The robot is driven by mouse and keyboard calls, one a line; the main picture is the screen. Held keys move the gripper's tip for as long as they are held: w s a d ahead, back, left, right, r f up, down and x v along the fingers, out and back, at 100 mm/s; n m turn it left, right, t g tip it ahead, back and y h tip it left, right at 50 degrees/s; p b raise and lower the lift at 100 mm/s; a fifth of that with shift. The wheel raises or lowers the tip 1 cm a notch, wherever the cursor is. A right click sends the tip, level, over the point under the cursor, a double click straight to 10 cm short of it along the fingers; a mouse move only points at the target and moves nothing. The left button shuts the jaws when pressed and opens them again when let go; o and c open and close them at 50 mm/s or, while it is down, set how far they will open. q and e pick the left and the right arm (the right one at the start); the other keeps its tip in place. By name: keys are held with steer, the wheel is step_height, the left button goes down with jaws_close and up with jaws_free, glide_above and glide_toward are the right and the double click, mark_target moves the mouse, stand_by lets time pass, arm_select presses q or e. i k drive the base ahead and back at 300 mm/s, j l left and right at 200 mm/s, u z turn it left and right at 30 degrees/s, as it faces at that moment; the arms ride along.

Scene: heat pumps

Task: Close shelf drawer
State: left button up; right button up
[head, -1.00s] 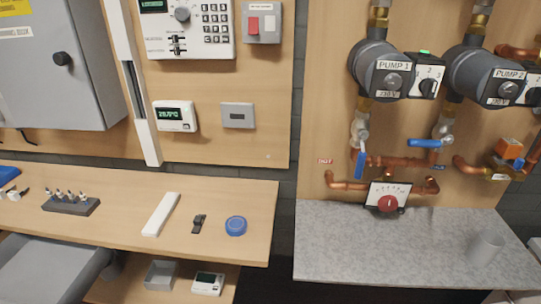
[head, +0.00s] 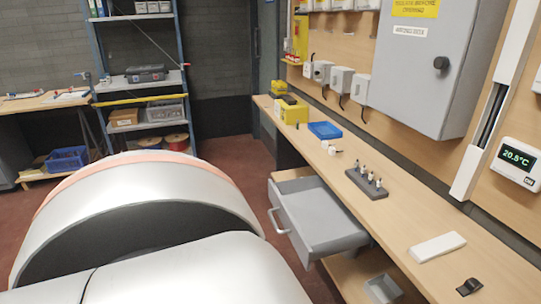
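A grey drawer (head: 318,217) hangs under the long wooden bench shelf (head: 395,213) on the right in the head view. It is pulled out to the left, and its open top and hollow inside show. A curved metal handle (head: 277,220) sits on its front face. My large white arm links fill the lower left of the view, left of the drawer and apart from its handle in the picture. Neither of my grippers is in view.
On the bench are a dark holder with several small pieces (head: 367,183), a blue tray (head: 325,130), a yellow case (head: 291,110) and a white bar (head: 437,247). A grey bin (head: 382,288) sits on the lower shelf. Reddish floor (head: 225,155) is clear left of the drawer.

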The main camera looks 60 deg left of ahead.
mark_target(319, 225)
steer(key=u, duration=1.9)
steer(key=k+l+z, duration=0.1)
steer(key=l+z, duration=0.2)
